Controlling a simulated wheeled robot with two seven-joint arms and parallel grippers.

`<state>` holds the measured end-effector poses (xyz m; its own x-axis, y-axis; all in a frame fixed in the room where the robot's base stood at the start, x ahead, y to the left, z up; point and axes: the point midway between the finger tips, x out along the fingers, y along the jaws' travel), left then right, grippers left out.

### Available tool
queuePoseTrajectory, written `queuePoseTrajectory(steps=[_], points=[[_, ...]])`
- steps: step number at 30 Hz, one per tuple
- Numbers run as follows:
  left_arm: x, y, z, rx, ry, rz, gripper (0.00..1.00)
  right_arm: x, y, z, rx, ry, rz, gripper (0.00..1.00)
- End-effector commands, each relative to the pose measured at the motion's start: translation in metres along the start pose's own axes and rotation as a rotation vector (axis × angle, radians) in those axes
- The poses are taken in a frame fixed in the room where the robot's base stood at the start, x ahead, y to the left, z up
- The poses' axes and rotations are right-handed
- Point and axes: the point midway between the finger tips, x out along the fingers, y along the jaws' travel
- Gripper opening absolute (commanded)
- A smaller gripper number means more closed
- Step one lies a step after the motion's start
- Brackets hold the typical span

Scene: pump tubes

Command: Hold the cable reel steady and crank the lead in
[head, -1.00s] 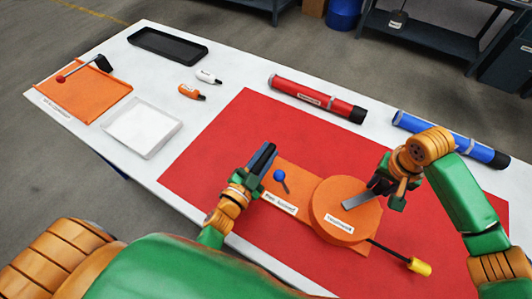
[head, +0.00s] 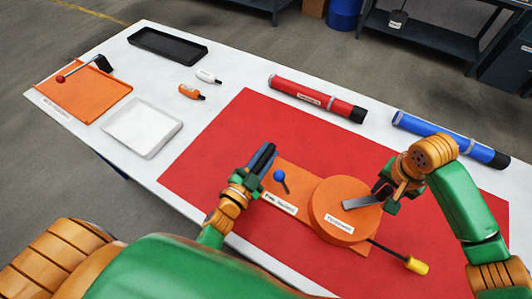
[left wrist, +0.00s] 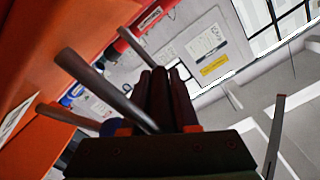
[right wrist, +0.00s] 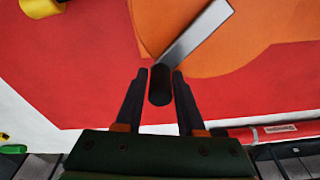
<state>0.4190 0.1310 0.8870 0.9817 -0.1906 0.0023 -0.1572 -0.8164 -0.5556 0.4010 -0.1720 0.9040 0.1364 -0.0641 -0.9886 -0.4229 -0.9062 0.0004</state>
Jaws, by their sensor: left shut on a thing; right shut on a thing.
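The round orange cable reel (head: 336,228) sits on an orange base plate (head: 300,182) with a blue-knobbed lever (head: 279,177). A dark lead (head: 388,249) runs from the reel to a yellow plug (head: 417,266) on the red mat. My left gripper (head: 264,157) is at the plate's left end, shut on a dark bar between grey rods (left wrist: 105,88), apparently a handle; its fingers hide most of it. My right gripper (head: 384,191) is shut on the black handle (right wrist: 160,85) at the end of the grey crank arm (right wrist: 197,37), above the reel's right side.
A red tube (head: 315,98) and a blue tube (head: 450,137) lie behind the red mat (head: 220,150). Mat left of the base is clear.

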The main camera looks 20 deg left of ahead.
Motion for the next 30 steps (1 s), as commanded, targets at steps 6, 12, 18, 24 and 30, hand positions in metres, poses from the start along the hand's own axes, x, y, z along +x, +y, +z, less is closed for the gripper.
queuePoseTrajectory(steps=[6, 12, 18, 24, 30], points=[[0.0001, 0.0002, 0.0009, 0.001, -0.002, -0.001, 0.00, 0.0013, 0.0080, 0.0083, 0.100, -0.009, 0.019, 0.00], [0.0001, 0.0003, 0.0009, 0.000, -0.002, 0.000, 0.00, 0.0010, 0.0086, 0.0085, 0.110, -0.008, 0.021, 0.00], [0.0001, 0.0004, 0.0009, 0.000, -0.002, 0.000, 0.00, 0.0006, 0.0090, 0.0090, 0.120, -0.008, 0.022, 0.00], [0.0000, 0.0005, 0.0010, 0.000, -0.002, 0.000, 0.00, -0.0038, 0.0086, 0.0078, 0.121, -0.006, 0.019, 0.00], [-0.0001, 0.0007, 0.0012, 0.000, -0.004, 0.001, 0.00, -0.0045, 0.0084, 0.0072, 0.121, -0.004, 0.018, 0.51]])
